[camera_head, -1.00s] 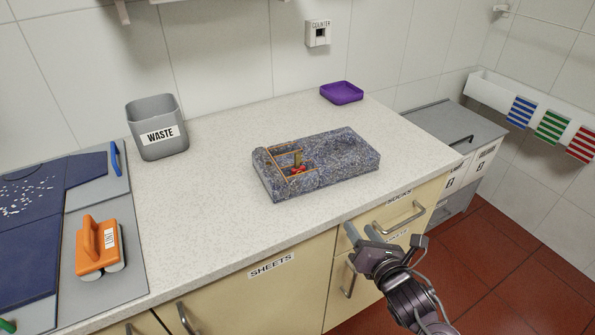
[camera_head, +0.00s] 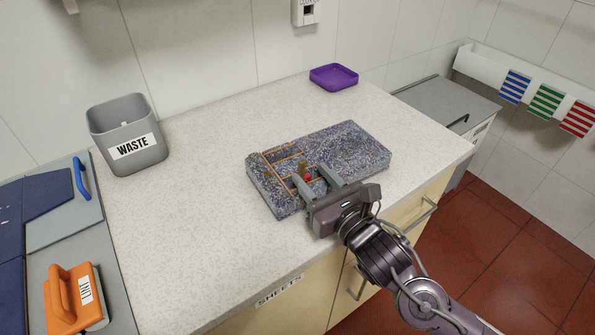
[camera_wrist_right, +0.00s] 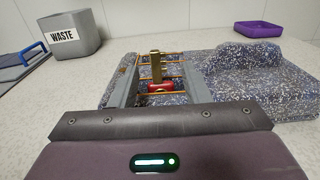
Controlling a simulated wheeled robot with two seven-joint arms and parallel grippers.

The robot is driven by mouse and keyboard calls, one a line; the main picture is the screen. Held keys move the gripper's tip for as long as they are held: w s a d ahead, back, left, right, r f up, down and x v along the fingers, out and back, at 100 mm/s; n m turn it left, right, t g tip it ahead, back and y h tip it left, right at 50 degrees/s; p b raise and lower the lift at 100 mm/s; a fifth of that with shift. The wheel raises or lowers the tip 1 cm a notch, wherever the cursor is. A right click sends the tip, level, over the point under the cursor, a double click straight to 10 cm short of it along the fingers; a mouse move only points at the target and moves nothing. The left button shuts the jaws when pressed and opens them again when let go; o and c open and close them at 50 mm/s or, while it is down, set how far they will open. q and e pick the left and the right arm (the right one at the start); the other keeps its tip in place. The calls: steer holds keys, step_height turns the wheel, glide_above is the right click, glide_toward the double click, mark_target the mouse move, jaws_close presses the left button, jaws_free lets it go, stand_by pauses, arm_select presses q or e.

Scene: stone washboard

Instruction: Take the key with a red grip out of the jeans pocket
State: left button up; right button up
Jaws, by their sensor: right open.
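The key shows as a red grip (camera_head: 307,177) with an upright brass-coloured piece above it, in a recess of the speckled blue-grey stone block (camera_head: 350,150). In the right wrist view the red grip (camera_wrist_right: 160,88) and brass piece (camera_wrist_right: 155,65) stand between my fingers. Thin orange bars cross the recess. No jeans pocket is recognisable; the recess is in the stone block. My right gripper (camera_head: 311,175) is open, its fingers on either side of the key. I cannot tell whether they touch it. My left gripper is out of view.
A grey waste bin (camera_head: 128,135) stands at the left back, and a purple tray (camera_head: 334,77) at the back right. An orange-handled tool (camera_head: 70,298) and dark blue cloth (camera_head: 45,192) lie at the left. The counter between bin and block is clear.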

mark_target(304, 170)
steer(key=shift+p+x, duration=0.3)
steer(key=shift+x, duration=0.5)
steer(key=p+x, duration=0.1)
steer(key=x, duration=0.2)
steer(key=shift+w+a+f, duration=0.15)
steer(key=shift+w+a, duration=0.05)
steer(key=shift+w, duration=0.1)
steer(key=shift+w+a, duration=0.2)
steer(key=shift+w, duration=0.05)
steer(key=shift+f, duration=0.1)
steer(key=shift+c, duration=0.2)
steer(key=c, duration=0.7)
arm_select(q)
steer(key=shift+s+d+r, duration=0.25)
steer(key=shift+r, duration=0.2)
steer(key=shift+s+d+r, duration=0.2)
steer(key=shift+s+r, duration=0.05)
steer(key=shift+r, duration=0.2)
arm_select(e)
jaws_close()
